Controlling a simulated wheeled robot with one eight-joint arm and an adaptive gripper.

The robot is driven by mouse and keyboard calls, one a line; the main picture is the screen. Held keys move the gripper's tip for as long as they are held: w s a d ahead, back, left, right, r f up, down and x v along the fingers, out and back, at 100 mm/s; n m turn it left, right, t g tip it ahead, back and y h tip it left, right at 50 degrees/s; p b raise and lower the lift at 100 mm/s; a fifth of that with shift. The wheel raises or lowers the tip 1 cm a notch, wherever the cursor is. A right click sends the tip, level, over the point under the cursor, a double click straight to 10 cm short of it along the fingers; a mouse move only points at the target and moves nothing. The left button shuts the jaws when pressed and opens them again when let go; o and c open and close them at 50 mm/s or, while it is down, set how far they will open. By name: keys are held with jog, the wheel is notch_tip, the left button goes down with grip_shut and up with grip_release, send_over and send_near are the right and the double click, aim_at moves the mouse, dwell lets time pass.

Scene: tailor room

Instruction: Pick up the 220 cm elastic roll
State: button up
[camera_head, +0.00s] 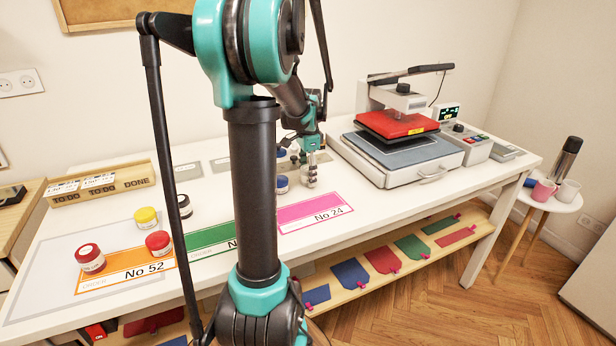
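Several small round rolls stand on the white table (400,203). A red one (90,258), a yellow one (145,217) and another red one (158,243) are at the left, by the orange No 52 card (125,271). A dark one (184,206) is left of my arm. A blue one (282,185) is partly hidden behind my arm. No length mark is legible, so I cannot tell which is the 220 cm roll. My gripper (312,180) points down beside the blue roll, above the pink No 24 card (316,212). Its fingers are too small to judge.
A red heat press (400,125) stands at the back right. Grey plates lie behind my arm. A green card (210,239) is partly covered by my arm. A wooden to-do holder (100,190) is at the left. Coloured pieces lie on the lower shelf (345,297).

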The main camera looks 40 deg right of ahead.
jog(key=c, duration=0.8)
jog(key=shift+r, duration=0.1)
